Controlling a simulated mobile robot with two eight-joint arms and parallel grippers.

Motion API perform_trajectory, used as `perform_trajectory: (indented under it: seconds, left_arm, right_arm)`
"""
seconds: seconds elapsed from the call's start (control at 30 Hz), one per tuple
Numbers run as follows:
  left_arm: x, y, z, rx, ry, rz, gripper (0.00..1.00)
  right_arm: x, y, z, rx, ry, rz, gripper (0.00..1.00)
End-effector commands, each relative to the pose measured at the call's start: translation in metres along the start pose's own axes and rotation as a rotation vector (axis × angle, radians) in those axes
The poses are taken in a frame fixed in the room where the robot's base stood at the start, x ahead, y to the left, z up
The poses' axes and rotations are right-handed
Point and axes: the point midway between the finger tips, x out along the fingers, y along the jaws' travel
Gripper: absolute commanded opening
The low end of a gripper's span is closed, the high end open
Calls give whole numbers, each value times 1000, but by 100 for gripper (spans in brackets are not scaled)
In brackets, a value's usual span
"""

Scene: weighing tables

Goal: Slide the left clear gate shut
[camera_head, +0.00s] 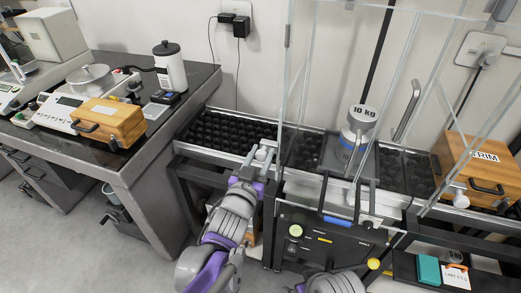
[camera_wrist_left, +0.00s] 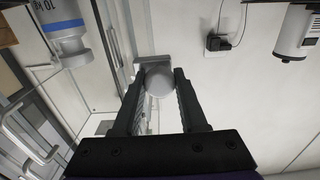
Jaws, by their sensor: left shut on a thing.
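The left clear gate (camera_head: 297,85) is a see-through upright panel at the left side of the clear enclosure. A pale round knob (camera_head: 264,151) sits low at its left, and it also shows as a grey ball in the left wrist view (camera_wrist_left: 160,81). My left gripper (camera_head: 260,166) is shut on this knob, with one finger on each side of it. How far the gate stands open is hard to tell through the clear panels. My right gripper is not in view.
A 10 kg weight (camera_head: 357,128) stands on the grey plate (camera_head: 333,160) inside the enclosure. Black roller tracks (camera_head: 222,133) run to both sides. A wooden TRIM box (camera_head: 478,165) stands at right. A bench (camera_head: 150,155) with scales stands at left.

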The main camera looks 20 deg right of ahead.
Motion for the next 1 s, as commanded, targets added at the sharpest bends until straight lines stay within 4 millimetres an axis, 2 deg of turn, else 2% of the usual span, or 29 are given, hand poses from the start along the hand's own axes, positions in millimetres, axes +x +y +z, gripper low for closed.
perform_trajectory:
  seconds: [0.33, 0.37, 0.4, 0.67, 0.77, 0.87, 1.0]
  left_arm:
    - [-1, 0, 6, 1, -11, -3, 0]
    - [-1, 0, 6, 1, -11, -3, 44]
    - [-1, 0, 6, 1, -11, -3, 51]
    - [-1, 0, 4, 1, -8, -2, 52]
    - [-7, 0, 4, 0, -7, -2, 52]
    - [-21, 0, 3, 2, -7, -2, 52]
    - [-50, 0, 3, 3, -7, -3, 52]
  right_arm:
    - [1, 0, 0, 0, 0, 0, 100]
    - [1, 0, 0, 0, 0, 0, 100]
    - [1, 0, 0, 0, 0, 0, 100]
    - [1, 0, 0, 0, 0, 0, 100]
    - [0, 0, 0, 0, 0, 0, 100]
    - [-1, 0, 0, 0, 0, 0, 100]
    - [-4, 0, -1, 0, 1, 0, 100]
